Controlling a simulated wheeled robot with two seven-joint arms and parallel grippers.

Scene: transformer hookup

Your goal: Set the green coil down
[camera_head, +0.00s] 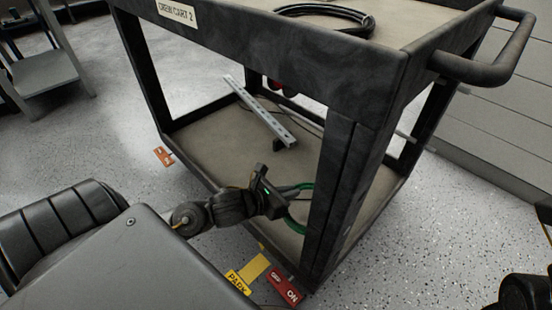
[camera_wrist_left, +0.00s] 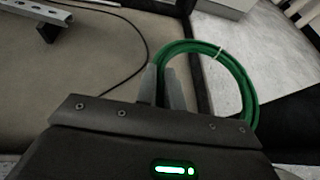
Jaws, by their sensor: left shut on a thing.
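The green coil (camera_wrist_left: 252,88) is a ring of several green cable turns with a light tie at its top. My left gripper (camera_wrist_left: 162,88) is shut on its near left side in the left wrist view. In the head view, my left gripper (camera_head: 291,190) reaches into the cart's lower level beside the front corner post. The green coil (camera_head: 293,221) hangs from it over the lower shelf (camera_head: 215,150), partly hidden by the post. I cannot tell whether the coil touches the shelf. My right gripper is not clearly in view.
A slotted metal rail (camera_head: 262,112) and thin dark cable lie on the lower shelf. A black cable coil (camera_head: 330,14) lies on the cart's top. The dark corner post (camera_head: 331,195) stands close by my gripper. A red pedal (camera_head: 286,287) sits below. The shelf's left part is clear.

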